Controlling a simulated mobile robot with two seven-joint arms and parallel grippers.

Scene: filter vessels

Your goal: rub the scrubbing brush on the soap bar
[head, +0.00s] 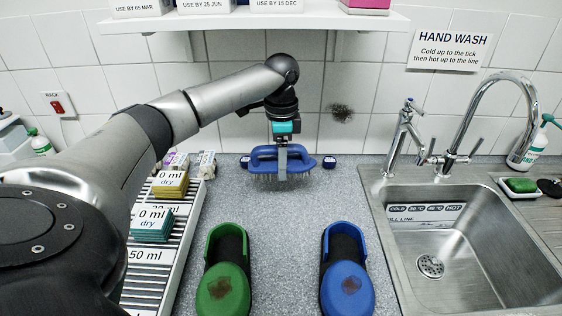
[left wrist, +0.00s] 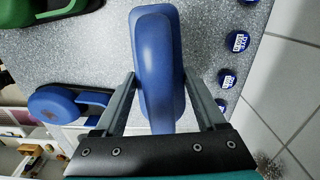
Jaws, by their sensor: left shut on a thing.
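The scrubbing brush (head: 298,165) has a blue body with a looped handle and bristles underneath. It is at the back of the counter near the tiled wall. My left gripper (head: 281,163) is shut on its blue handle, which also shows between the two fingers in the left wrist view (left wrist: 157,65). I cannot tell whether the bristles touch the counter. The soap bar (head: 521,185) is green and lies in a pale dish beyond the right side of the sink, far from the brush. My right gripper is not in view.
A steel sink (head: 470,250) with a tall curved tap (head: 515,80) lies between brush and soap. A green shoe (head: 226,275) and a blue shoe (head: 347,275) stand in front. A rack (head: 165,245) is at left, a shelf (head: 260,22) overhead.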

